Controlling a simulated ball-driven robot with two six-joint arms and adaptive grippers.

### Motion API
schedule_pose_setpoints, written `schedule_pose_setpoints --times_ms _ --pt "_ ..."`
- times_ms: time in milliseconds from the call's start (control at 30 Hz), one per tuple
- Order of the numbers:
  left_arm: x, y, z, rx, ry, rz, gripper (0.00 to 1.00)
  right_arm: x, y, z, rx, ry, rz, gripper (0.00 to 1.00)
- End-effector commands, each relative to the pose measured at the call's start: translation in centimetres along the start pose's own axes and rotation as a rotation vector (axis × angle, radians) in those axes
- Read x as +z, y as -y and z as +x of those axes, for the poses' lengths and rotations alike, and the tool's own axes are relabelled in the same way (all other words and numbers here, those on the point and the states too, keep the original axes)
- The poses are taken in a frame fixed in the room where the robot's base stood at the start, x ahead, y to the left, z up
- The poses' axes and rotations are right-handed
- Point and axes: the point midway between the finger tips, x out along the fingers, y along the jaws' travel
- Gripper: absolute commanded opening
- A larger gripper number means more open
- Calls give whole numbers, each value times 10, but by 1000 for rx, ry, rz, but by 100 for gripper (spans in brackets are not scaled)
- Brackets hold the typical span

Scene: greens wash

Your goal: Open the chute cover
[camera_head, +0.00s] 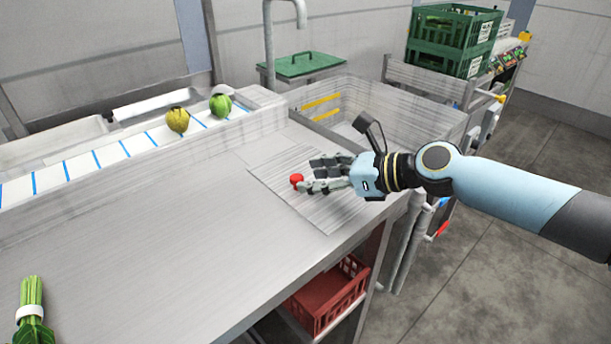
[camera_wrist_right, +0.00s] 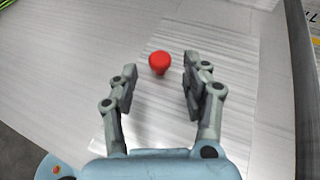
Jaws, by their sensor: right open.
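The chute cover (camera_head: 285,196) is a brushed metal plate lying flat in the counter top, and it also shows in the wrist view (camera_wrist_right: 160,122). Its red knob (camera_head: 296,180) stands up from the plate and shows clearly in the wrist view (camera_wrist_right: 159,62). My right gripper (camera_head: 314,174) is open and empty over the cover. In the wrist view its fingers (camera_wrist_right: 160,76) are on either side of the knob's line, with the knob at about the tips and apart from both. The gripper hides part of the plate. My left gripper is not in view.
A sink (camera_head: 350,112) with a tap and a green lid (camera_head: 305,64) lies behind the cover. A belt (camera_head: 75,170) carries two round vegetables. Bunched greens (camera_head: 31,300) lie at the front left. A red crate (camera_head: 320,298) sits below. The counter's middle (camera_head: 180,235) is clear.

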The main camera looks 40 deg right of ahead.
Motion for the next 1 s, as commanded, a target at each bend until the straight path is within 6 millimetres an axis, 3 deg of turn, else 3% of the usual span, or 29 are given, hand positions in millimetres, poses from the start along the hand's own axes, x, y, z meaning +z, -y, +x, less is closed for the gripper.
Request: schedule_pose_setpoints --times_ms 200,533,900,1000 --pt "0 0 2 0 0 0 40 0 0 24 -1 1 1 48" --pt "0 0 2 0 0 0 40 0 0 27 0 0 -2 48" --pt "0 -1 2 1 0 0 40 0 0 26 0 0 -2 0" --pt "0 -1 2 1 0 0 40 0 0 26 0 0 -2 0"
